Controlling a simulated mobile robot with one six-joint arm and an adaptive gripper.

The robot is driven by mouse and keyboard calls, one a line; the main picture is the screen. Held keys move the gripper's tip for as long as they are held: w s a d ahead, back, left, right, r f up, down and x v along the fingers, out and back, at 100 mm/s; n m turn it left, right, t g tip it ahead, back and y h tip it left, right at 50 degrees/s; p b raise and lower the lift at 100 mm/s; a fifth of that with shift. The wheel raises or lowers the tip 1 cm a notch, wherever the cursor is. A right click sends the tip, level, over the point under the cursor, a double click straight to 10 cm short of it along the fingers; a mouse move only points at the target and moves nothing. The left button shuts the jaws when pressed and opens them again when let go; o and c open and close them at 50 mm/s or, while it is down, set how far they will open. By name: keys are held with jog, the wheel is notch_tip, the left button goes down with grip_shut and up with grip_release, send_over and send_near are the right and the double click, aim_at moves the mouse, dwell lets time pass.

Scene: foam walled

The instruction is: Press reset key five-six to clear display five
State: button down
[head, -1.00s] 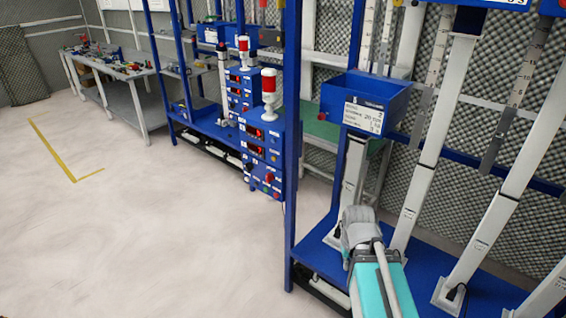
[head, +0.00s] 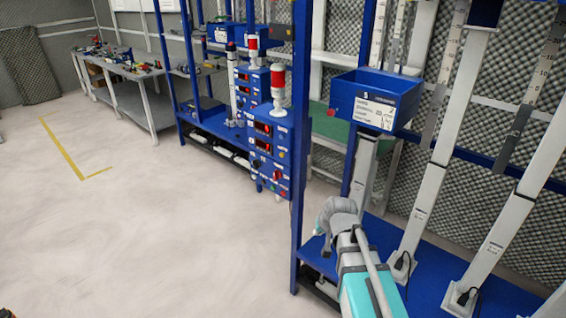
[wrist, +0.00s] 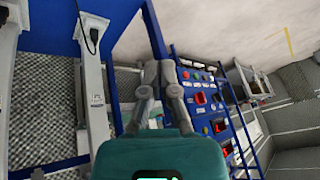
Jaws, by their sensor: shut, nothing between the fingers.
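A blue control panel (head: 266,165) with red-lit displays (head: 263,129) and small buttons stands on a blue rack, left of the near blue post. A similar panel is behind it. In the wrist view the panels (wrist: 207,115) are right of my gripper, with several lit displays (wrist: 200,98) and coloured buttons (wrist: 195,76). The labels are too small to read, so I cannot tell which is display five or reset key five-six. My gripper (wrist: 158,66) is shut and empty, apart from the panels.
A blue post (head: 299,150) stands between my arm and the panels. A blue bin (head: 375,100) and slanted grey columns (head: 440,145) are at the right. Red-and-white lamps (head: 278,88) top the panels. The pale floor at the left is largely clear.

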aim_at(279, 151)
jog(key=w+a+r+m+t+b, duration=0.3)
jog(key=w+a+m+t+b, duration=0.2)
jog(key=w+a, duration=0.5)
jog(key=w+a+r+m+t+b, duration=0.4)
jog(key=w+a+t+b, duration=0.3)
jog(key=w+a+t, duration=0.3)
jog(key=shift+w+a+r+m+t+h, duration=0.25)
jog(key=shift+w+a+m, duration=0.55)
jog(key=shift+w, duration=0.85)
jog(key=shift+w+d+f, duration=0.1)
jog(key=shift+w+d, duration=0.05)
jog(key=shift+d, duration=0.1)
jog(key=shift+w+d, duration=0.85)
jog(key=shift+w, duration=0.25)
jog(key=shift+w+d, duration=0.9)
jog(key=shift+w, duration=0.25)
jog(key=shift+w+d, duration=0.85)
jog(key=shift+w, duration=0.25)
jog(key=shift+w+d, duration=0.55)
jog(key=shift+w, duration=0.2)
jog(key=shift+s+a, duration=0.1)
jog(key=shift+s, duration=0.05)
jog(key=shift+s+a, duration=0.4)
jog(key=shift+s, duration=0.15)
